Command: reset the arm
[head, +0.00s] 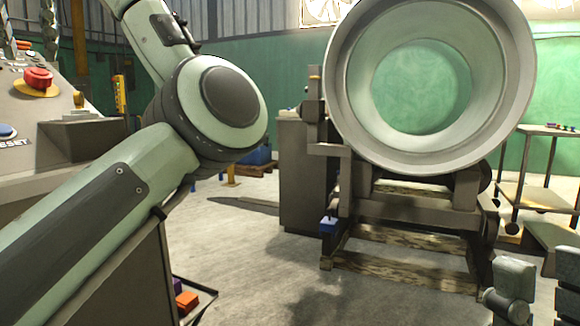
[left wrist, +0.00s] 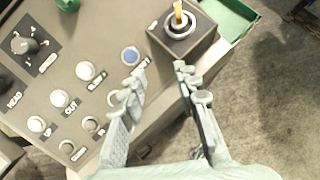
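The control panel (head: 60,155) is at the left in the head view, with a blue button (head: 6,131) above lettering ending in "ESET" and a red mushroom button (head: 39,79). In the left wrist view the blue button (left wrist: 130,56) lies on the panel just beyond the fingertips. My left gripper (left wrist: 158,82) is open and empty over the panel's lower edge; I cannot tell the fingertips' height above it. In the head view its finger-like parts show only at the top left edge. A pale green jointed part (head: 515,280) at the bottom right appears to be my right gripper; its opening is unclear.
A large ring-shaped drum (head: 430,85) stands on a wooden-beamed frame. A cart (head: 535,195) is at right. Floor between panel and drum is largely clear.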

